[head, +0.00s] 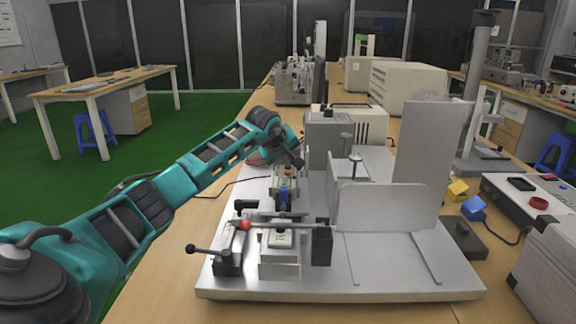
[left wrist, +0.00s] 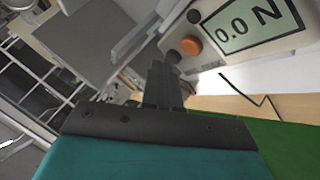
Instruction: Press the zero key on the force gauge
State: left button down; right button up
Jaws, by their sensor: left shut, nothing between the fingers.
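The force gauge (left wrist: 225,58) shows at the upper right of the left wrist view, with a pale casing and a lit display (left wrist: 250,24) reading 0.0 N. Beside the display are a round orange key (left wrist: 191,46) and a dark round key (left wrist: 193,16); I cannot read any key labels. My left gripper (left wrist: 160,68) is shut and empty, its dark fingertips close to the keys. Whether it touches the gauge I cannot tell.
The rig's pale baseplate (head: 370,285) carries a lever with a red ball (head: 246,225), upright metal plates (head: 388,208) and a grey block (head: 328,135). Blue and yellow blocks (head: 474,208) and an instrument case (head: 535,205) lie to the right. Bench surface is free at the front left.

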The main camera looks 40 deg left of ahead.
aim_at(286, 170)
pick_arm(q)
jog(key=shift+r+p, duration=0.35)
jog(key=shift+r, duration=0.2)
notch_tip(286, 170, up, 5)
jog(key=p, duration=0.4)
dwell(0.5)
